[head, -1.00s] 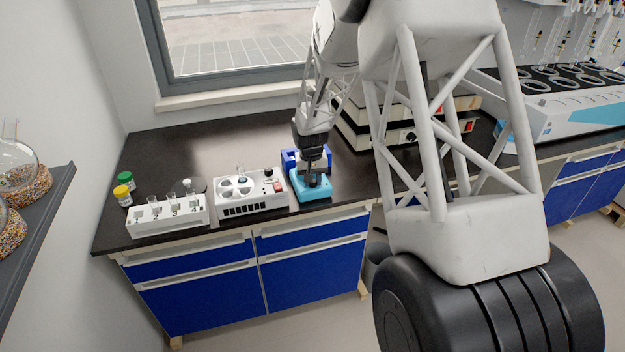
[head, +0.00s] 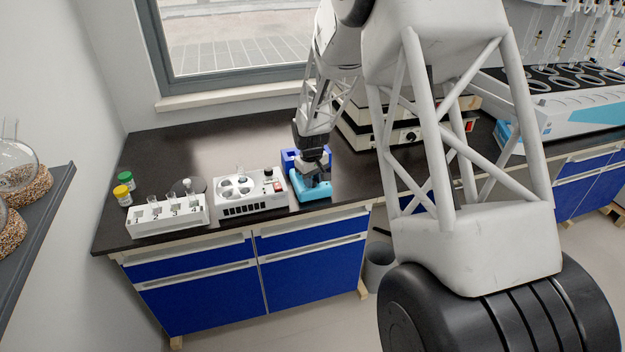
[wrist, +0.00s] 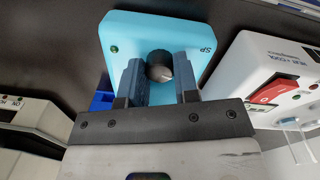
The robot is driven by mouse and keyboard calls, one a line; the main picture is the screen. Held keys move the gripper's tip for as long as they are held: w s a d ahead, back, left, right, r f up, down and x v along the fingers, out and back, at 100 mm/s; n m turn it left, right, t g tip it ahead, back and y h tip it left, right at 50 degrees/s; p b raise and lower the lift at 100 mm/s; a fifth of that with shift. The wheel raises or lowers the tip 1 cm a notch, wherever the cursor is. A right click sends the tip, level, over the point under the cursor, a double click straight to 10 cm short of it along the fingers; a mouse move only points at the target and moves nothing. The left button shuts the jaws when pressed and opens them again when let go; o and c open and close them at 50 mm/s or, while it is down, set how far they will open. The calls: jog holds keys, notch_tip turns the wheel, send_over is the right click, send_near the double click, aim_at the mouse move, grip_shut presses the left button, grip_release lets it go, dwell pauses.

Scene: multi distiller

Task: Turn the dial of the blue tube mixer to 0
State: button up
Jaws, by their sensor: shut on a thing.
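The light-blue tube mixer (head: 311,195) stands on the dark bench, under my gripper (head: 314,178) in the head view. In the wrist view the mixer (wrist: 125,30) has a black round dial (wrist: 160,62), a small green light and the letters "SP" on its face. My gripper (wrist: 160,76) has one finger on each side of the dial and is shut on it. The dial's pointer and scale numbers cannot be read. In the head view the dial is hidden by the gripper.
A white heating and cooling block (head: 252,205) with a red switch stands just left of the mixer. A white tube rack (head: 167,226) is farther left. Stacked cream devices (head: 405,137) stand to the right. A dark blue object (head: 290,158) is behind the mixer.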

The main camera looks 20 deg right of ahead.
dwell(0.4)
jog(key=o, duration=0.9)
jog(key=shift+r, duration=0.15)
jog(key=shift+a+r, duration=0.15)
jog(key=shift+r, duration=3.65)
